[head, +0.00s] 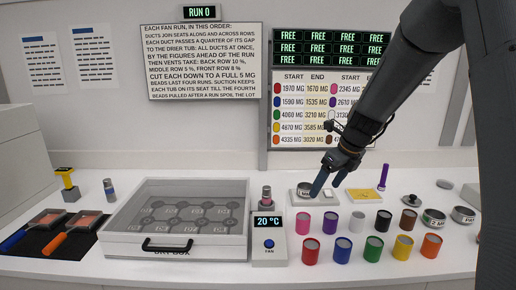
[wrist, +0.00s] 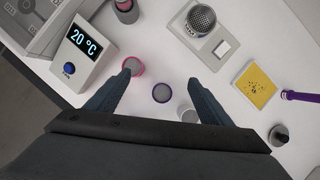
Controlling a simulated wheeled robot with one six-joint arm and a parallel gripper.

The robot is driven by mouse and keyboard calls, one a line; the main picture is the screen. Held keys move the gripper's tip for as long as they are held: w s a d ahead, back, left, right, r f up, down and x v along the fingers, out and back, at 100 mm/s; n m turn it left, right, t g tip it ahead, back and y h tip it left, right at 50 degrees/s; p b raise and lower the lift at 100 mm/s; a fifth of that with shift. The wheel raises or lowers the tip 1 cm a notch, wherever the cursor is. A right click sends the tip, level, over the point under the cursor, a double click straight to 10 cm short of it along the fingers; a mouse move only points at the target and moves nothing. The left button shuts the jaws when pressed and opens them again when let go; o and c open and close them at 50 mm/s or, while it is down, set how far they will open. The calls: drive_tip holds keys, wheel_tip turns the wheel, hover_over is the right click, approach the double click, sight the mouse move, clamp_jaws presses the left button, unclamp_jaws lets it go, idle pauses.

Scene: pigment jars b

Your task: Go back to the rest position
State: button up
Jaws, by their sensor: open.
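My gripper (head: 329,183) hangs over the back of the bench, above the jars, at the end of my arm reaching in from the right. In the wrist view my gripper (wrist: 160,82) is open, with nothing between its blue fingers. Below it in that view are the pink jar (wrist: 136,65), the purple jar (wrist: 161,93) and a white jar (wrist: 188,112), partly hidden by a finger. In the head view the pink jar (head: 303,223), purple jar (head: 331,222) and white jar (head: 357,221) stand in the back row.
Red (head: 311,251), blue (head: 342,249), green (head: 373,248), yellow (head: 402,247) and orange (head: 431,245) jars stand in front. The drier box (head: 179,247) and fan unit (head: 270,245) are left. A scale (head: 299,195) and yellow tray (head: 364,195) stand behind. The bench's front edge is clear.

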drive_tip(key=s+a+f+n+g+h, duration=0.1)
drive_tip(key=s+f+n, duration=0.3)
drive_tip(key=s+n, duration=1)
drive_tip(key=s+a+f+n+g+h, duration=0.1)
drive_tip(key=s+f+n, duration=0.3)
drive_tip(key=s+n, duration=1)
drive_tip(key=shift+s+a+n+h, duration=0.2)
drive_tip(key=shift+s+n+h, duration=0.1)
drive_tip(key=shift+n, duration=0.4)
